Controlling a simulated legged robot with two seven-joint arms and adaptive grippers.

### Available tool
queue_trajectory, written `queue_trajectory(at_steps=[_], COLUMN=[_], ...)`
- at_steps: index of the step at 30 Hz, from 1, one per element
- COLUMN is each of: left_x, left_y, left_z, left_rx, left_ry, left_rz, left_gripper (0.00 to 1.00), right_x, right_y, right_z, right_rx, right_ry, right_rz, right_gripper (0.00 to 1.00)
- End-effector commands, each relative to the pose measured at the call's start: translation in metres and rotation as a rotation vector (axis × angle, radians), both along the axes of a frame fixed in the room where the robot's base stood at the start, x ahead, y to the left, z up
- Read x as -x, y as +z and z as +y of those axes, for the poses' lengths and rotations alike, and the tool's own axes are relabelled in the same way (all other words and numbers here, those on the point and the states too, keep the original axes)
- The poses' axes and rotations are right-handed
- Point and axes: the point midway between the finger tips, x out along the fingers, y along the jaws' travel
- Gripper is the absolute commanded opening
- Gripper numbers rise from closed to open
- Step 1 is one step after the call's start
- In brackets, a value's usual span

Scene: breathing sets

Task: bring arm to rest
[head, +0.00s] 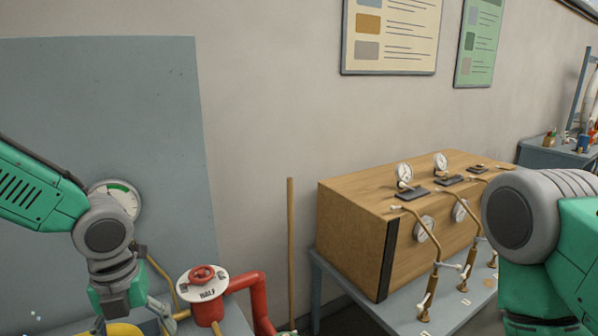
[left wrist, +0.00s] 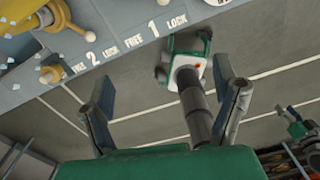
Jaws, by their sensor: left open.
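My left arm comes in from the left in the head view, and its gripper (head: 130,310) hangs low near the bottom edge, partly cut off. In the left wrist view the left gripper (left wrist: 163,70) has its two fingers wide apart with nothing between them. The fingers are over grey floor with white lines, beside a panel edge marked FREE, LOCK, 1 and 2 (left wrist: 130,40). My right arm shows at the right of the head view, and its gripper is out of the picture.
A red valve with a HALF plate (head: 208,285) and a red pipe (head: 258,295) stand right of the left gripper. A gauge (head: 118,198) is on the blue-grey panel (head: 150,110) behind. A wooden box (head: 350,235) with gauges and hoses sits on a table (head: 400,318).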

Motion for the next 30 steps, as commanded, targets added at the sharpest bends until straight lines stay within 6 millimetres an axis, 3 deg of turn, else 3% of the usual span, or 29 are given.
queue_trajectory(at_steps=[1,11,17,20,24,27,30], left_x=[0.006,0.035,0.070,0.093,0.141,0.175,0.202], left_y=[-0.014,-0.080,-0.146,-0.194,-0.284,-0.341,-0.383], left_z=[-0.003,-0.025,-0.043,-0.052,-0.056,-0.046,-0.028], left_rx=[0.008,0.082,0.127,0.137,0.107,0.066,0.037], left_ry=[0.030,0.314,0.642,0.896,1.436,1.856,2.215], left_rz=[0.016,0.087,0.165,0.218,0.282,0.267,0.199], left_gripper=[0.82,0.82,0.82,0.82,0.82,0.82,0.82], right_x=[0.000,-0.001,0.000,0.000,0.000,0.000,0.000], right_y=[-0.006,-0.029,-0.054,-0.074,-0.115,-0.143,-0.165], right_z=[0.000,0.000,0.000,0.000,0.000,0.000,0.000], right_rx=[0.000,0.000,0.000,0.000,0.000,0.000,0.000], right_ry=[0.000,0.000,0.000,0.000,0.000,0.000,0.000], right_rz=[-0.001,-0.002,-0.001,-0.001,-0.001,0.000,0.000], right_gripper=[0.40,0.40,0.40,0.40,0.40,0.40,0.40])
